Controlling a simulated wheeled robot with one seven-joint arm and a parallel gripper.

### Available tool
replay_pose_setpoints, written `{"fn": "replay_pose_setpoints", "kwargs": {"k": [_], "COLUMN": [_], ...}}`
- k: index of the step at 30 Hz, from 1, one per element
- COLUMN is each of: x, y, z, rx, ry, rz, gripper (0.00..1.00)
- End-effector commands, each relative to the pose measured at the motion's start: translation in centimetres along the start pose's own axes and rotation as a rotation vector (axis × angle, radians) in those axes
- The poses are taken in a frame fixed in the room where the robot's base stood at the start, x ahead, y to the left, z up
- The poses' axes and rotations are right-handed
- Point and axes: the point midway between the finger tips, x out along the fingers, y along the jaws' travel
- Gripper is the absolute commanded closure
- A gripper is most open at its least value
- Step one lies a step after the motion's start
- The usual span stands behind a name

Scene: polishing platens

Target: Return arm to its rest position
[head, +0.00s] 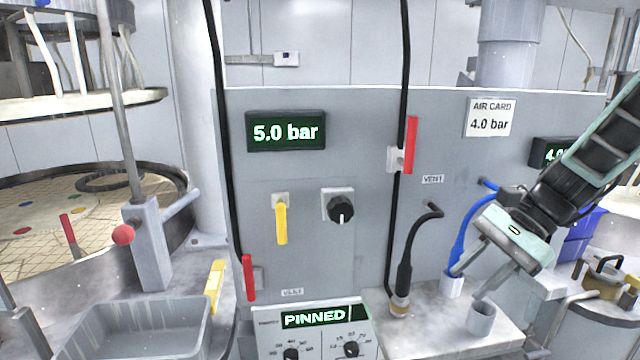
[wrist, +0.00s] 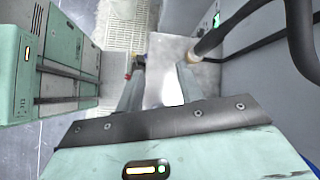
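My gripper (head: 467,285) shows at the right of the head view, at the end of my pale green and black arm, pointing down and left. Its two grey fingers are apart, with nothing seen between them but the pale ledge. Its tips are close to two short white cups on the ledge, the rear cup (head: 452,287) and the front cup (head: 481,319); I cannot tell whether they touch. In the wrist view the spread fingers (wrist: 160,82) frame a bright pale surface.
A grey panel (head: 300,200) stands behind, with a yellow lever (head: 281,222), a black knob (head: 341,209) and a red lever (head: 411,143). A black hose (head: 404,268) and a blue hose (head: 464,238) rise near my gripper. A grey tray (head: 140,335) sits at left.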

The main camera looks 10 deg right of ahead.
Motion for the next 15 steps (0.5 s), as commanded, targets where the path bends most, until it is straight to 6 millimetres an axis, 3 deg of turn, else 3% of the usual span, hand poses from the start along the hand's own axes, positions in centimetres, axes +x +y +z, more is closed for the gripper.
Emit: {"fn": "replay_pose_setpoints", "kwargs": {"k": [1, 6, 15], "x": [2.2, 7.6, 13.7], "y": [0.5, 3.1, 8.9], "z": [1.9, 6.8, 13.1], "rx": [-0.121, -0.541, -1.344], "ry": [0.020, 0.088, 0.157], "rz": [0.080, 0.318, 0.636], "gripper": [0.63, 0.63, 0.63]}}
